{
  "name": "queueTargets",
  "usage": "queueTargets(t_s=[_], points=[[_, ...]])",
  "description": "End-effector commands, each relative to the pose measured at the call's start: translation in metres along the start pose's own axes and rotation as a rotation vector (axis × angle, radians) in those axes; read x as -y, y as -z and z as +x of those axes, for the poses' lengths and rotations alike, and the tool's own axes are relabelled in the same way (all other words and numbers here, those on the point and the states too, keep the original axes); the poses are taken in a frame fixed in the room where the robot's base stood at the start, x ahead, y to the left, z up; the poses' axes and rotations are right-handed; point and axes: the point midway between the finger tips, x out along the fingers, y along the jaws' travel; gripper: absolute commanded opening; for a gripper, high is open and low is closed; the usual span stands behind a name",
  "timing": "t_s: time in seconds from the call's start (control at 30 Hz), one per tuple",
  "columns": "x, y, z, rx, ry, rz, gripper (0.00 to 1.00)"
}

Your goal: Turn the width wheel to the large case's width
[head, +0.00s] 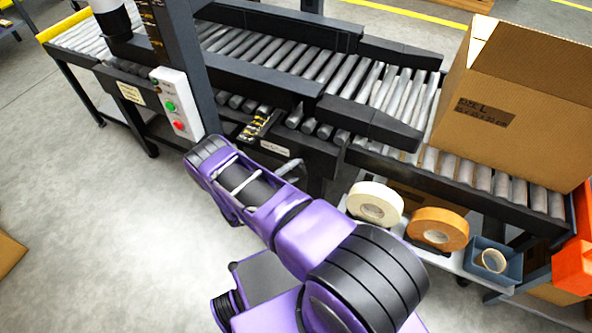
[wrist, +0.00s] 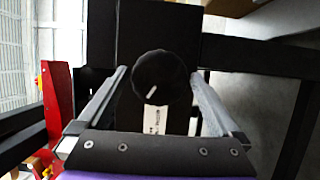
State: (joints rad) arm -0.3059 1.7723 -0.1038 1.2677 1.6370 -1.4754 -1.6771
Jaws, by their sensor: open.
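The width wheel (wrist: 162,78) is a round black knob with a scalloped edge and a short white mark, seen face-on in the wrist view. My gripper (wrist: 160,73) is open, with one finger on each side of the wheel; I cannot tell whether they touch it. A white label (wrist: 155,119) with small print lies just below the wheel. In the head view the wheel is hidden behind my arm, and only a grey part of my gripper (head: 292,170) shows beside the conveyor frame. The large case (head: 515,100), an open cardboard box marked SIZE L, stands on the rollers at the right.
A control box (head: 176,103) with green and red buttons is on the post at left. Black side guides (head: 368,121) flank the rollers. White tape (head: 375,202), orange tape (head: 438,228) and a blue bin (head: 494,262) sit on a lower shelf.

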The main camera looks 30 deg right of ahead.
Motion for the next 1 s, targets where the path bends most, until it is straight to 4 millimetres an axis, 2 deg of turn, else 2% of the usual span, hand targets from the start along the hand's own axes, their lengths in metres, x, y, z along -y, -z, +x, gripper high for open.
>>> queueTargets(t_s=[0.3,0.5,0.7,1.0], points=[[0.0,0.001,-0.079,-0.003,0.002,0.001,1.0],[0.0,0.001,-0.122,-0.002,0.002,0.001,1.0],[0.0,0.0,-0.147,-0.001,0.0,0.0,1.0],[0.0,0.0,-0.154,0.0,0.0,-0.001,1.0]])
